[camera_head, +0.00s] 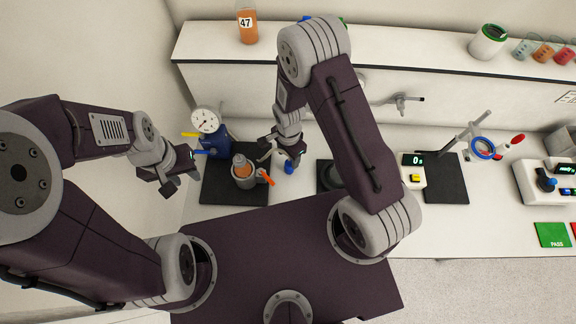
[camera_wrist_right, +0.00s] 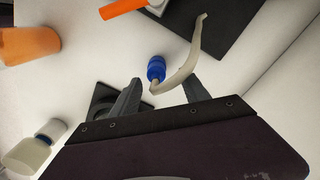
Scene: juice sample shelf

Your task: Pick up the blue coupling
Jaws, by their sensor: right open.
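The blue coupling (camera_wrist_right: 156,68) is a ribbed blue piece at the end of a curved pale hose (camera_wrist_right: 187,62) in the right wrist view. In the head view the coupling (camera_head: 289,169) shows as a small blue spot just below my right gripper (camera_head: 281,158). My right gripper (camera_wrist_right: 162,92) is open, with the coupling ahead of and roughly between its fingertips and nothing held. Whether a finger touches the hose I cannot tell. My left gripper (camera_head: 181,181) appears open and empty, left of the black mat.
A grey canister with an orange lever (camera_head: 244,177) stands on a black mat (camera_head: 220,190), beside a blue device with a round gauge (camera_head: 206,121). A dark round base (camera_head: 331,176) lies right of the coupling. A scale (camera_head: 413,176) and ring stand (camera_head: 460,140) are farther right.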

